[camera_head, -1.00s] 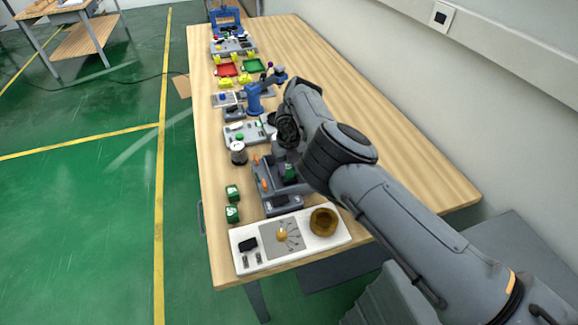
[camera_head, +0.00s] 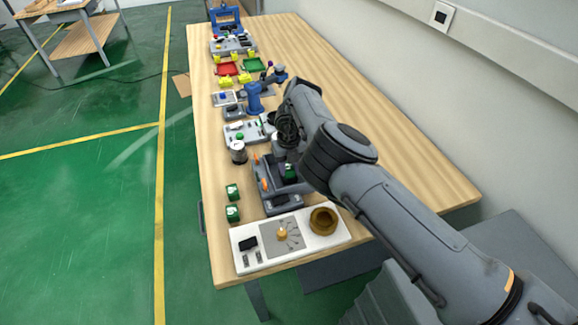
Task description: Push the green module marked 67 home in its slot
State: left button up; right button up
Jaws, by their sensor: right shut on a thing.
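A green module (camera_head: 290,173) sits at a grey slotted unit (camera_head: 284,206) with orange parts, near the front of the table. My right gripper (camera_head: 289,163) reaches down over the unit and is shut on this green module. The arm hides much of the module and the slot, so I cannot tell how deep it sits. Two more green modules with white marks, a rear one (camera_head: 232,191) and a front one (camera_head: 232,213), stand on the table left of the unit. The marks are too small to read. My left gripper is not in view.
A white board (camera_head: 247,262) with a brown round bowl (camera_head: 324,220) lies in front of the unit. A dark-topped jar (camera_head: 238,152) stands behind it. Blue equipment (camera_head: 254,97), a red tray (camera_head: 227,69) and a green tray (camera_head: 254,65) are farther back. The table's right side (camera_head: 405,150) is clear.

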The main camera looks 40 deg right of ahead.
jog(key=shift+f+b, duration=0.3)
jog(key=shift+f, duration=0.3)
dwell(0.4)
jog(key=shift+f, duration=0.45)
